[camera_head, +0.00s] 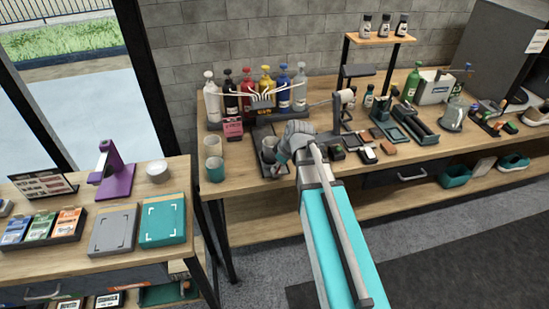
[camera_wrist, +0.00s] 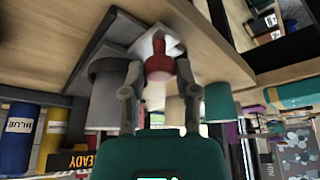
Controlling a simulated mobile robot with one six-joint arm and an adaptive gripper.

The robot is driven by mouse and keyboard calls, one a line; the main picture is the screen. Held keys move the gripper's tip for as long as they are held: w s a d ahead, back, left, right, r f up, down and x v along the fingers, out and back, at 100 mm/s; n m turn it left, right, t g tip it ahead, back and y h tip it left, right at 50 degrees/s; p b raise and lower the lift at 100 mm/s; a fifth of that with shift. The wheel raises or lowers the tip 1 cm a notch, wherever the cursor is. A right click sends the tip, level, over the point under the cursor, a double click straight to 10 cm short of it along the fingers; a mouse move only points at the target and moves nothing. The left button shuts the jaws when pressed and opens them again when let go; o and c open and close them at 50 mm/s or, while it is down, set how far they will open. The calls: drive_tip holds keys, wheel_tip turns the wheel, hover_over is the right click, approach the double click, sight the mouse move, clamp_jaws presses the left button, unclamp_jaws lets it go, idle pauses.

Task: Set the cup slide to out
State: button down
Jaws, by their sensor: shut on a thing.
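The cup slide (camera_head: 261,130) is a dark narrow tray on the workbench, below the row of bottles. In the wrist view the picture is turned over; the dark tray (camera_wrist: 88,48) and grey cup (camera_wrist: 106,88) show at left. A red knob (camera_wrist: 158,66) on a pale plate (camera_wrist: 150,38) sits at the slide's front end. My gripper (camera_wrist: 160,85) has its fingers on either side of the knob and is shut on it.
Two more cups (camera_head: 214,166) stand left of the slide. The bench's front edge is close to my gripper.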

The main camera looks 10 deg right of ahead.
drive_tip(key=shift+s, duration=0.3)
drive_tip(key=shift+c, duration=2)
unclamp_jaws()
drive_tip(key=shift+w, duration=0.1)
